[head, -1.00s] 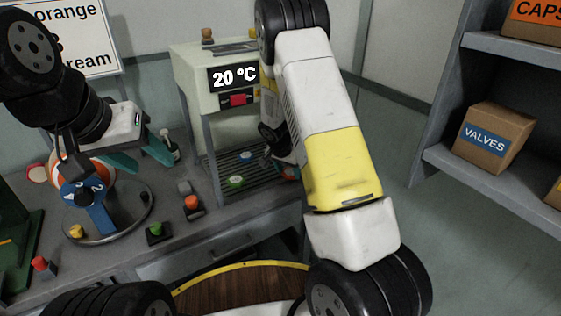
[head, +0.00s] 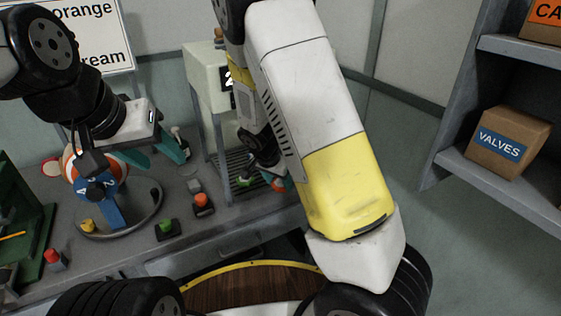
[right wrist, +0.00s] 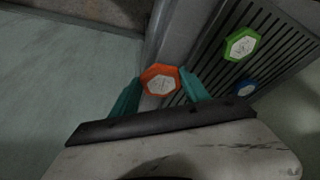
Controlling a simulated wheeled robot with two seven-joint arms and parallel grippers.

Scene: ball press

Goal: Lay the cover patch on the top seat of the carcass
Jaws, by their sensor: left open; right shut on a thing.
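The cover patch (right wrist: 160,81), an orange-rimmed hexagon with a pale face, is between the teal fingers of my right gripper (right wrist: 162,84), which is shut on it. In the head view my right gripper (head: 270,170) is low at the press rack, mostly behind my right arm, with a bit of orange showing. The carcass (head: 120,168), an orange and white ball with blue lettered parts, stands on a round grey base at the left. Its top is partly hidden by my left arm. My left gripper (head: 153,158) is open beside and above it, with teal fingers.
A slatted rack (right wrist: 215,60) holds a green patch (right wrist: 241,44) and a blue patch (right wrist: 246,88). The pale press machine (head: 205,85) stands above it. Red and green buttons (head: 166,228) line the bench front. Shelves with a VALVES box (head: 503,145) stand at the right.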

